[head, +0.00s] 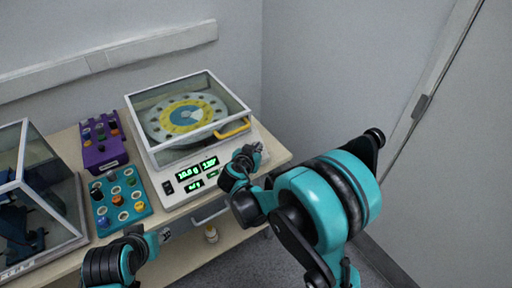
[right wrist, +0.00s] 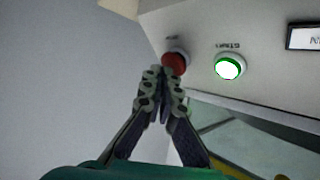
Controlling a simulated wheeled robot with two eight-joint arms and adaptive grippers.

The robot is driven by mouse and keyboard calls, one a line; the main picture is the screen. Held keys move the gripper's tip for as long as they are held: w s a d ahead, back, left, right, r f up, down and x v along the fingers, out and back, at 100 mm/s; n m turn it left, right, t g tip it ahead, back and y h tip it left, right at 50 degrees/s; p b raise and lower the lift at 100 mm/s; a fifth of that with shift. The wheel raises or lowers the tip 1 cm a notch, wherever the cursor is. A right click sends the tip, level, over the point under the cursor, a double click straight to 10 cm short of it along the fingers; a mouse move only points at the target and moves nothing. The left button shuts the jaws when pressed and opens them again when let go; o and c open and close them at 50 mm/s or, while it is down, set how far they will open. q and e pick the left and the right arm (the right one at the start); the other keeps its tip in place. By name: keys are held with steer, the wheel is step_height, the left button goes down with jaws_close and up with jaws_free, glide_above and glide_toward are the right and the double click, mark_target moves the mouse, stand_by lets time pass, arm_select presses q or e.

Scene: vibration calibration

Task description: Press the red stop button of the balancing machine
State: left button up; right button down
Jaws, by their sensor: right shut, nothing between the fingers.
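The white balancing machine (head: 168,190) stands on the table, with a disc with a yellow ring (head: 185,117) under its clear lid. Its red stop button (right wrist: 177,61) shows in the right wrist view, left of the lit green start button (right wrist: 229,67). My right gripper (head: 252,153) is at the machine's front right corner in the head view and hides the red button there. In the right wrist view its shut, empty fingertips (right wrist: 160,76) overlap the red button's lower left edge; I cannot tell whether they touch. My left gripper (head: 164,236) is low in the head view, its fingers unclear.
A purple block (head: 104,152) and a teal block (head: 134,213) with coloured pegs stand left of the machine. A clear case (head: 40,215) is at the far left. The lid has a yellow handle (head: 233,128). Walls stand behind and to the right.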

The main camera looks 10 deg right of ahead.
steer(key=shift+w+f, duration=0.15)
steer(key=shift+f, duration=0.05)
steer(key=shift+r, duration=0.15)
stand_by(0.5)
steer(key=shift+s+d+r, duration=0.15)
steer(key=shift+s+r, duration=0.3)
steer(key=shift+s, duration=0.05)
steer(key=s+r+p, duration=0.1)
steer(key=r, duration=0.1)
steer(key=s+d+r+p, duration=0.1)
steer(key=s+p, duration=0.1)
steer(key=shift+s+r, duration=0.1)
steer(key=shift+r, duration=0.25)
steer(key=shift+d, duration=0.1)
stand_by(0.6)
